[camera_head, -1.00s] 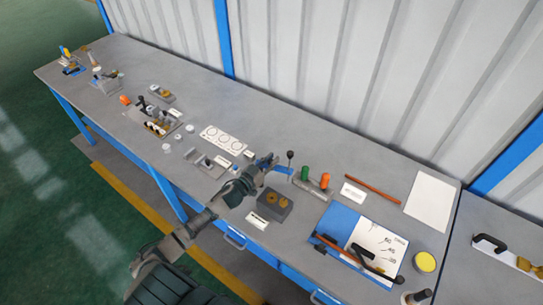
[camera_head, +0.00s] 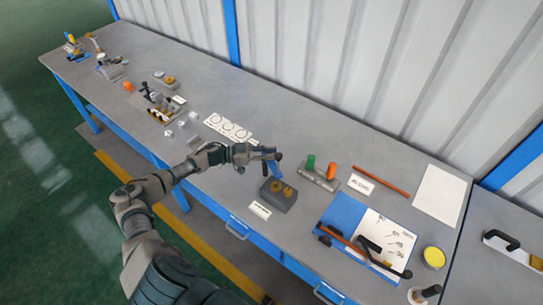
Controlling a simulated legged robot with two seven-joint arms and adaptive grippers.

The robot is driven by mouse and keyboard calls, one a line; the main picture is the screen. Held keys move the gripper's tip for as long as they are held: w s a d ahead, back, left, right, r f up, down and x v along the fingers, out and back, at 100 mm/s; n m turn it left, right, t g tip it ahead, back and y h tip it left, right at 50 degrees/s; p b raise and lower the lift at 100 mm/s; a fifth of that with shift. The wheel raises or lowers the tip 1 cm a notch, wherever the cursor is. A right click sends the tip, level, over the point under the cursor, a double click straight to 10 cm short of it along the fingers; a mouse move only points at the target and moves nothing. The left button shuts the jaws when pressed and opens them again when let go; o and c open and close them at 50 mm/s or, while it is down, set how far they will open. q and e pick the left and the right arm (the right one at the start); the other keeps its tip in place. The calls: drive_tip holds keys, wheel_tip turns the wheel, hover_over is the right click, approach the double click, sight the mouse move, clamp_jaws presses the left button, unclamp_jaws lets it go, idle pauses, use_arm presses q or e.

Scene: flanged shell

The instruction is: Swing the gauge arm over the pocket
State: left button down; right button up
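My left gripper (camera_head: 264,153) is above the middle of the bench, at the end of the arm coming in from the lower left. A blue bar (camera_head: 274,168), apparently the gauge arm, shows right at its fingertips and slants down towards a dark grey block (camera_head: 280,204). The block carries brass-coloured round parts (camera_head: 277,188); a pocket in it is too small to make out. The bar's black-ball knob is not visible now, perhaps hidden by the gripper. Whether the fingers are closed on anything is unclear. My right gripper is not in view.
A grey fixture with green (camera_head: 311,162) and orange (camera_head: 330,171) pegs stands just right. A blue tray (camera_head: 343,212) with a white sheet and black-handled tools lies farther right. A printed circle card (camera_head: 228,128) lies behind the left arm. The bench's back middle is clear.

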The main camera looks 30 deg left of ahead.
use_arm(q)
drive_tip(key=shift+a+m+g+h, duration=0.15)
drive_tip(key=shift+m+g+h, duration=0.2)
drive_tip(key=shift+g, duration=0.25)
drive_tip(key=c, duration=1)
unclamp_jaws()
drive_tip(key=shift+c, duration=0.2)
drive_tip(key=shift+a, duration=0.1)
drive_tip(key=shift+s, duration=0.1)
drive_tip(key=shift+s+a+f, duration=0.1)
drive_tip(key=shift+a, duration=0.15)
drive_tip(key=v, duration=1.1)
drive_tip(key=shift+a, duration=0.3)
drive_tip(key=shift+s+d, duration=0.1)
